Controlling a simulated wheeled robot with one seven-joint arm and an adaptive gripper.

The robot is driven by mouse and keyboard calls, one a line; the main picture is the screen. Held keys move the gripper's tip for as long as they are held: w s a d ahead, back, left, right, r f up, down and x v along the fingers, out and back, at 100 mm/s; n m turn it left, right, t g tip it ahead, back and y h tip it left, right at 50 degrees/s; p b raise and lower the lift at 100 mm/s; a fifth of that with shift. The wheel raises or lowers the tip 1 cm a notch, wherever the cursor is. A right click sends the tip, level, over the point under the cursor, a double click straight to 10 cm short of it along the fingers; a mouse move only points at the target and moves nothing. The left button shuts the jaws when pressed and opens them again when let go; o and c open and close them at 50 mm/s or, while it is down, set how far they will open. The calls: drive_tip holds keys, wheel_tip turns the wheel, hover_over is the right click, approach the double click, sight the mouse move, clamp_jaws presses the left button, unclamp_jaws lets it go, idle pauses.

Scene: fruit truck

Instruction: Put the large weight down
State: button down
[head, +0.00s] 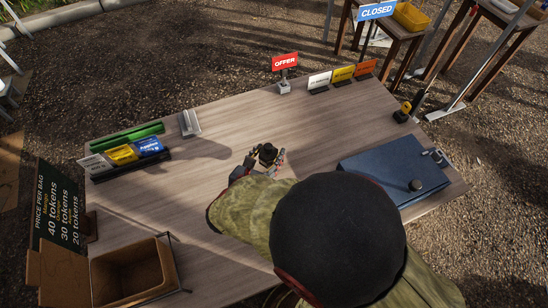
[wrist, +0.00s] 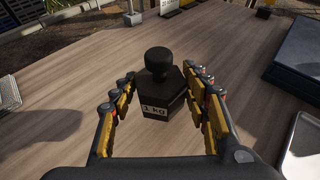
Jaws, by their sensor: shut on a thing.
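The large weight (wrist: 163,85) is a black block with a round knob on top and a "1 kg" label. It stands upright between the fingers of my gripper (wrist: 160,100) in the wrist view. My gripper is shut on it. In the head view the weight (head: 268,153) shows between the fingertips of my gripper (head: 266,158), over the middle of the wooden table (head: 230,140). I cannot tell whether its base touches the table. My arm hides part of the table's front.
A blue box (head: 385,165) with a dark round knob-like thing (head: 416,185) lies at the right. A red offer sign (head: 285,62) and small cards (head: 342,74) stand at the back edge. The table around the weight is clear.

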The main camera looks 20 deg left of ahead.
sight(266, 159)
drive_tip(key=shift+w+a+f, duration=0.3)
drive_tip(key=shift+a+f, duration=0.1)
drive_tip(key=shift+f, duration=0.05)
drive_tip(key=shift+w+f+b, duration=0.1)
drive_tip(key=shift+f+b, duration=0.8)
drive_tip(key=shift+f, duration=0.65)
drive_tip(key=shift+f, duration=0.1)
drive_tip(key=c, duration=1)
unclamp_jaws()
drive_tip(key=shift+f, duration=0.1)
drive_tip(key=shift+o, duration=0.2)
drive_tip(key=shift+s+r, duration=0.2)
drive_tip(key=shift+r, duration=0.05)
drive_tip(key=p+v, duration=0.3)
drive_tip(key=v, duration=0.8)
drive_tip(key=shift+s, duration=0.35)
